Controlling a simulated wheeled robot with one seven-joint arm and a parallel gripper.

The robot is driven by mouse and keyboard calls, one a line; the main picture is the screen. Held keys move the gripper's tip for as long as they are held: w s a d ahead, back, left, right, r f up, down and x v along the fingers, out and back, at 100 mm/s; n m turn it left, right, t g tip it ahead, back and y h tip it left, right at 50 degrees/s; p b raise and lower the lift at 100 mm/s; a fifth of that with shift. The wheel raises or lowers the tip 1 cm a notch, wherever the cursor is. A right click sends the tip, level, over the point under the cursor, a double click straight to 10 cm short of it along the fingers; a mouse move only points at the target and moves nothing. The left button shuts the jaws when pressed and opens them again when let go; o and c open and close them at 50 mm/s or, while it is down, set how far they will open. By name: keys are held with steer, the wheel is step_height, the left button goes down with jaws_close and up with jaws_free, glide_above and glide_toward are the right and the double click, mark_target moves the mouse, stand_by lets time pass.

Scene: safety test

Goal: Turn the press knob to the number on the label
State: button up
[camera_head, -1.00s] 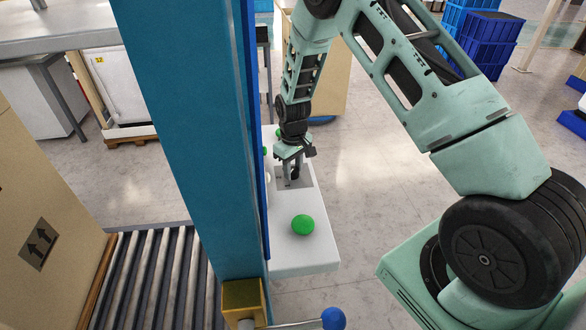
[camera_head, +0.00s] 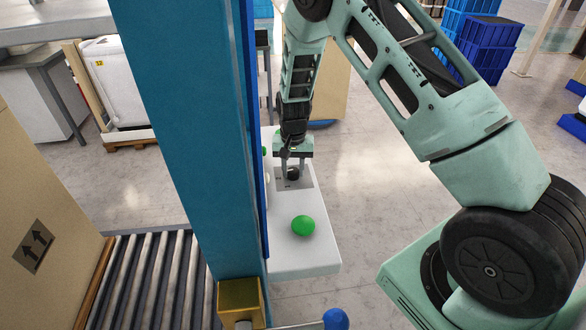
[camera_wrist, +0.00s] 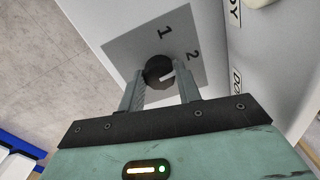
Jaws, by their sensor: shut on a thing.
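The press knob (camera_wrist: 160,72) is black and round with a pale pointer mark. It sits on a grey plate (camera_wrist: 125,52) that shows the numbers 1 and 2 in the wrist view. In the head view the knob (camera_head: 292,174) is on the white panel (camera_head: 300,260), under my gripper (camera_head: 292,168). In the wrist view my gripper (camera_wrist: 161,88) has one finger on each side of the knob and is shut on it. The pointer mark is partly beside the right finger. The label with the target number cannot be made out.
A green button (camera_head: 303,225) stands on the panel in front of the knob. A blue post (camera_head: 185,130) rises close to the left of the panel and hides part of it. A roller conveyor (camera_head: 120,280) and a cardboard box (camera_head: 40,210) are at left. Floor is open to the right.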

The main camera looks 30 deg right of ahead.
mark_target(293, 170)
steer(key=shift+m, duration=0.5)
steer(key=o, duration=1)
steer(key=shift+r, duration=0.1)
step_height(293, 170, up, 17)
steer(key=b, duration=0.2)
steer(key=shift+b, duration=0.4)
steer(key=shift+r, duration=0.1)
